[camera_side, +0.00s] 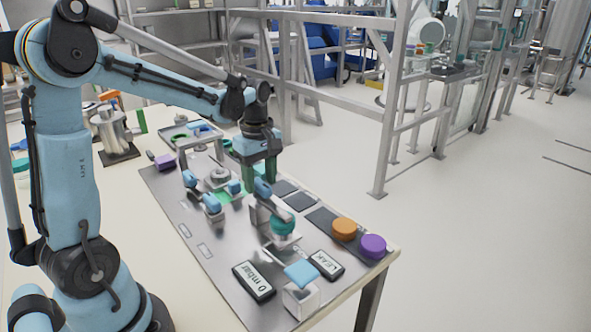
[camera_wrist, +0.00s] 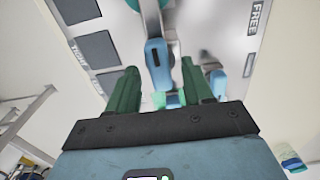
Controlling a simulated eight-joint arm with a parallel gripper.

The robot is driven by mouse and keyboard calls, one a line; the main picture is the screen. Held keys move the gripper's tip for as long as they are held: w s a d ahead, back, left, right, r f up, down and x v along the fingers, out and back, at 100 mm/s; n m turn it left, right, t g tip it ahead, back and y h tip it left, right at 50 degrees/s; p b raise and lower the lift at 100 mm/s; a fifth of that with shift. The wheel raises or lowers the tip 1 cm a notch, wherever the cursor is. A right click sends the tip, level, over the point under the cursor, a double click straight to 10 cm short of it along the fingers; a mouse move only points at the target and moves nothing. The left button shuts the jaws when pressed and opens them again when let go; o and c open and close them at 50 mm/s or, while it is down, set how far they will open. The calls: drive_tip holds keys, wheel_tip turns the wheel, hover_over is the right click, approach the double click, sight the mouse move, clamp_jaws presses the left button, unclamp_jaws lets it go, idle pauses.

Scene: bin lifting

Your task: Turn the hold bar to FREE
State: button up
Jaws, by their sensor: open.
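The hold bar (camera_side: 272,208) is a metal arm with a blue end, near the teal round part on the metal panel. In the wrist view its blue end (camera_wrist: 157,54) shows between my two green fingertips and points down the picture. The printed word FREE (camera_wrist: 259,16) is on the panel to the right of the bar. My gripper (camera_side: 261,182) is open, its fingers pointing down by the bar's blue end. In the wrist view my gripper (camera_wrist: 158,68) has a finger on each side of the bar. I cannot tell whether either finger touches it.
Blue-ended clamps (camera_side: 211,203) stand left of my gripper. An orange knob (camera_side: 344,229) and a purple knob (camera_side: 373,246) sit at the panel's right. Two displays (camera_side: 254,281) and a blue-topped block (camera_side: 301,290) are near the front. Dark squares (camera_wrist: 97,49) lie left in the wrist view.

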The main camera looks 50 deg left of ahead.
clamp_jaws()
idle(0.5)
drive_tip(key=m, duration=1.3)
drive_tip(key=shift+m, duration=2.5)
unclamp_jaws()
